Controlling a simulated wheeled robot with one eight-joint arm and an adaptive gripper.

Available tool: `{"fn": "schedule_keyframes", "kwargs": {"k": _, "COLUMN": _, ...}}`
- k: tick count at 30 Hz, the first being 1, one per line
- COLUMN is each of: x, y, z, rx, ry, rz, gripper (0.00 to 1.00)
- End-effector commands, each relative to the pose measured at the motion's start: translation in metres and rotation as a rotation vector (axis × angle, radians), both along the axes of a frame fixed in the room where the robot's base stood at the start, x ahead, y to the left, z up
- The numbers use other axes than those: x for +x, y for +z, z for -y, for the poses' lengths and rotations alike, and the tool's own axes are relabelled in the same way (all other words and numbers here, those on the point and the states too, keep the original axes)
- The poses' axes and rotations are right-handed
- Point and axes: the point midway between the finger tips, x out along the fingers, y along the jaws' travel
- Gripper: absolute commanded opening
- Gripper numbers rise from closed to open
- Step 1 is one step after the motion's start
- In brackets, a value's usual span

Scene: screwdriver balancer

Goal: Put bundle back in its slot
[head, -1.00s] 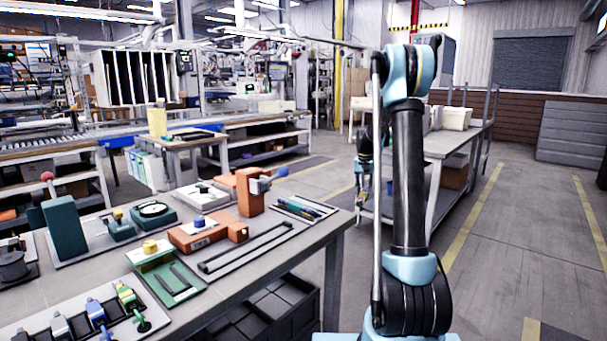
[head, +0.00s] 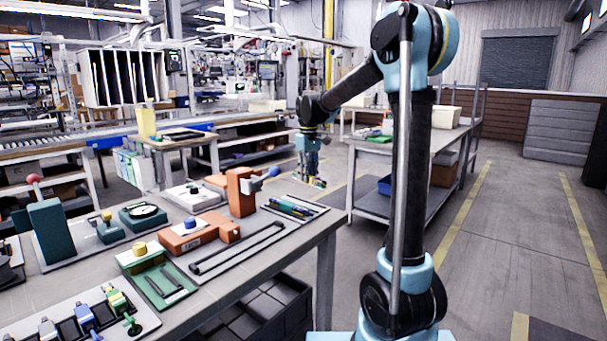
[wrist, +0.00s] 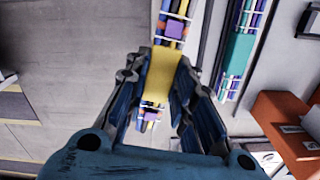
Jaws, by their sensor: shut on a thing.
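My gripper (wrist: 160,95) is shut on a bundle of thin coloured rods wrapped by a yellow band (wrist: 159,76). Purple and multicoloured parts stick out past both ends of the band. In the head view my gripper (head: 309,160) hangs just beyond the bench's right edge, with the small bundle (head: 318,182) at its tip. A flat tray (head: 316,207) lies on the bench corner with rods in it. In the wrist view, a second bundle with a teal band (wrist: 238,54) lies to the right of the held one, apart from it. The slot is not clearly visible.
An orange block with a clamp (head: 241,190) stands left of the tray; it also shows in the wrist view (wrist: 290,125). A black-railed fixture (head: 238,248) lies in front. Open floor (head: 480,230) is at the right, and a second table (head: 420,145) stands behind.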

Motion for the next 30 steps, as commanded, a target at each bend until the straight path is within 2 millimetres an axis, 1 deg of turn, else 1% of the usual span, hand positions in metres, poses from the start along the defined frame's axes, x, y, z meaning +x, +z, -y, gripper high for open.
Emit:
{"fn": "schedule_keyframes", "kwargs": {"k": 1, "x": -0.012, "y": 0.006, "z": -0.009, "rx": 0.000, "ry": 0.057, "rz": 0.000, "gripper": 0.00}}
{"fn": "schedule_keyframes", "kwargs": {"k": 4, "x": -0.027, "y": 0.015, "z": -0.019, "rx": 0.000, "ry": 0.141, "rz": 0.000, "gripper": 0.00}}
{"fn": "schedule_keyframes", "kwargs": {"k": 7, "x": -0.035, "y": 0.019, "z": -0.024, "rx": 0.000, "ry": 0.186, "rz": 0.000, "gripper": 0.00}}
{"fn": "schedule_keyframes", "kwargs": {"k": 11, "x": -0.037, "y": 0.016, "z": -0.026, "rx": 0.000, "ry": 0.202, "rz": 0.000, "gripper": 0.00}}
{"fn": "schedule_keyframes", "kwargs": {"k": 14, "x": -0.037, "y": 0.009, "z": -0.026, "rx": 0.000, "ry": 0.201, "rz": 0.000, "gripper": 0.00}}
{"fn": "schedule_keyframes", "kwargs": {"k": 24, "x": -0.037, "y": -0.029, "z": -0.025, "rx": 0.000, "ry": 0.197, "rz": 0.000, "gripper": 0.00}}
{"fn": "schedule_keyframes", "kwargs": {"k": 30, "x": -0.037, "y": -0.046, "z": -0.024, "rx": 0.000, "ry": 0.197, "rz": 0.000, "gripper": 0.00}}
